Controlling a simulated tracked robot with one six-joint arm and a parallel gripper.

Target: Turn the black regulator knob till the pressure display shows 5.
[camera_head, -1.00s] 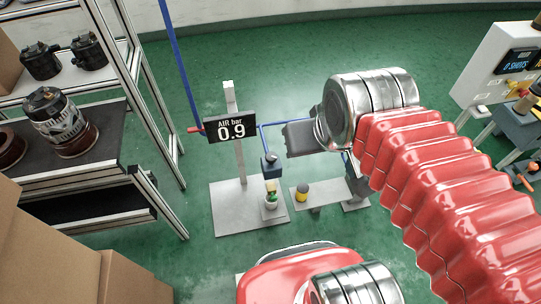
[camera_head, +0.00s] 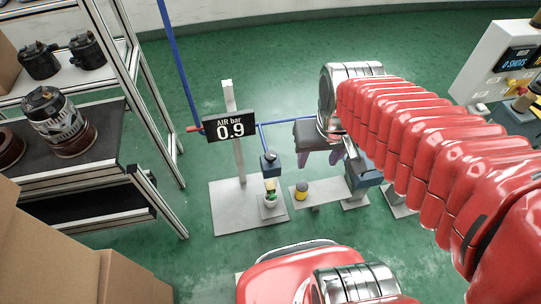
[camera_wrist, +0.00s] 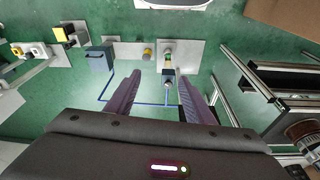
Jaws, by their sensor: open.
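The pressure display (camera_head: 230,128) reads "AIR bar 0.9" on a pale post in the head view. The regulator with its black knob (camera_head: 269,156) sits below and right of it, at the end of a blue air line. In the wrist view the knob (camera_wrist: 168,85) appears beyond and between my fingers, slightly right of centre. My gripper (camera_head: 322,159) is open and empty, its purple fingers pointing down, to the right of the regulator in the head view. The fingers also show in the wrist view (camera_wrist: 158,75), apart from the knob.
The post stands on a grey plate (camera_head: 225,215). A small stand with a yellow-and-black button (camera_head: 301,190) is beside it, and a blue box (camera_head: 367,173) stands further right. A rack (camera_head: 140,110) with alternators is on the left; cardboard boxes (camera_head: 105,275) are at front left.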

